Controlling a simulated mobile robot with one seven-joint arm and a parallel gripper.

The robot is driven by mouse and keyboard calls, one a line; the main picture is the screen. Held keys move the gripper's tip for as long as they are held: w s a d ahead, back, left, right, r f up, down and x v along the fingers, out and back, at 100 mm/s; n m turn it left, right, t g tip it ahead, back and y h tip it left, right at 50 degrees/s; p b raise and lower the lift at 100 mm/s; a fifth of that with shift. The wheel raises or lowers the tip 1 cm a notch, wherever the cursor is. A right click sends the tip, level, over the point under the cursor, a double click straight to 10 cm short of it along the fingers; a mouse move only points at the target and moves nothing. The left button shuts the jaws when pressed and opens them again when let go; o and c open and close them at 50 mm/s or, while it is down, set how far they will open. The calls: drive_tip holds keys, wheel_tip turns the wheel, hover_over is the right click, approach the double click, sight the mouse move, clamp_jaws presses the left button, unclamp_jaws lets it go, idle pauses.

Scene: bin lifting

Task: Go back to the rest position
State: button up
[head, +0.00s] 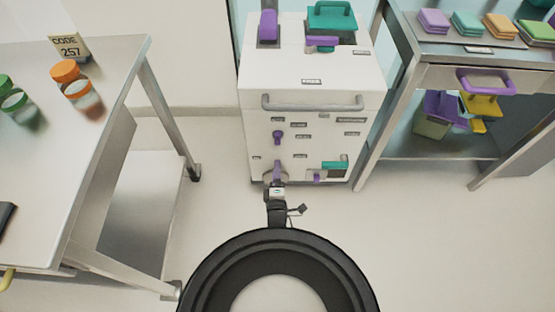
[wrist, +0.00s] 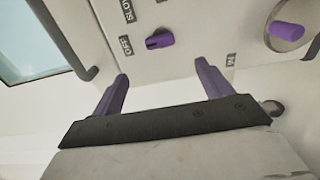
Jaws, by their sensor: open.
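My gripper (wrist: 163,72) shows in the wrist view with its two purple fingers spread apart and nothing between them. It is in front of the white cabinet, just below a purple switch knob (wrist: 160,40) beside labels that read OFF and SLOW. It appears apart from that knob. A larger round purple knob (wrist: 287,32) on a metal disc is to the right. In the head view my arm reaches forward to the lower front of the white cabinet (head: 262,85). The fingers there are small and hard to separate from the purple knobs.
A metal table (head: 90,60) on the left holds orange-lidded and green-lidded jars and a CODE 257 sign (head: 69,46). A shelf unit (head: 400,55) on the right holds coloured pads and, lower down, bins (head: 433,125). The floor between the left table and the cabinet is clear.

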drive_tip(key=shift+s, duration=0.5)
